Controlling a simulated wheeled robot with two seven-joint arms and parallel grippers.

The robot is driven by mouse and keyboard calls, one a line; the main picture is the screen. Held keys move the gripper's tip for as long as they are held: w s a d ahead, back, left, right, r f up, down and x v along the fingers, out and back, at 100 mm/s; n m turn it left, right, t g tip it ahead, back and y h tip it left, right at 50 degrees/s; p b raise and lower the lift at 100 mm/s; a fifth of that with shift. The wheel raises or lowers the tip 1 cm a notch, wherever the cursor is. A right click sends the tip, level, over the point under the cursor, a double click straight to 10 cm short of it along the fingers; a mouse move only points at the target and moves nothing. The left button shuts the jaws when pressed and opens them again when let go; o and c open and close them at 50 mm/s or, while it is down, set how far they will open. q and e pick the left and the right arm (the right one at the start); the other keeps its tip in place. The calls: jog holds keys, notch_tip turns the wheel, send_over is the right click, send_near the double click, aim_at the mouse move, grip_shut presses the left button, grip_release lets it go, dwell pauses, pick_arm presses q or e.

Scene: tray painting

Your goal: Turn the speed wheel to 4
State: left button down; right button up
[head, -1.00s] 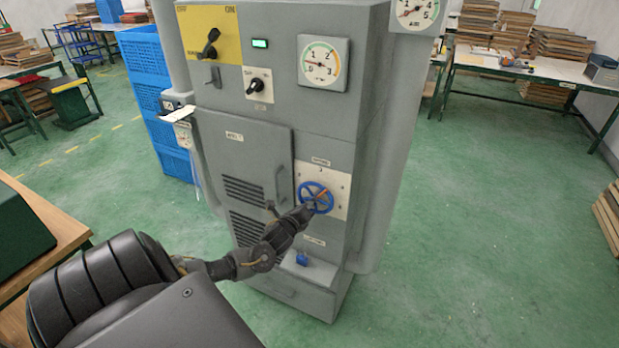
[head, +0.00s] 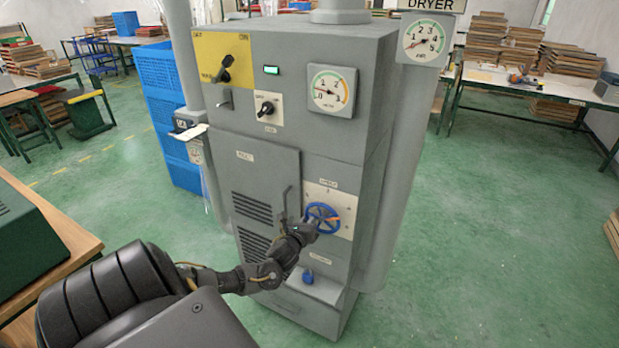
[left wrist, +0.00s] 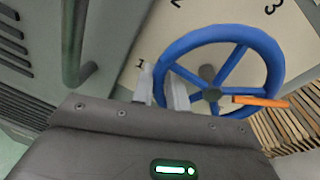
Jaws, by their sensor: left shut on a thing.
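The blue speed wheel (head: 322,206) with spokes sits on a pale dial plate (head: 345,199) on the front of the grey machine. It also shows in the left wrist view (left wrist: 267,50), where 1, 2 and 3 can be read around it. An orange pointer (head: 334,219) on the wheel points to the right, also in the left wrist view (left wrist: 260,101); the number beside its tip is not readable. My left gripper (head: 312,223) is shut on the wheel's rim at its left side, its fingers showing in the left wrist view (left wrist: 163,88). My right gripper is not in view.
A door handle (head: 285,205) stands out just left of the wheel, close to my left gripper; it also shows in the left wrist view (left wrist: 77,60). A blue knob (head: 308,277) is below the wheel. A wooden table (head: 60,240) is at the left.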

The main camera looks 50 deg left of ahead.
pick_arm(q)
jog(key=shift+s+f, duration=0.1)
jog(key=shift+f, duration=0.2)
jog(key=c, duration=1.6)
grip_release()
jog(key=shift+o, duration=0.5)
jog(key=shift+a+r, duration=0.1)
jog(key=shift+a, duration=0.05)
jog(key=b+v, duration=0.1)
jog(key=v, duration=0.9)
jog(key=shift+s, duration=0.35)
jog(key=shift+c, duration=0.2)
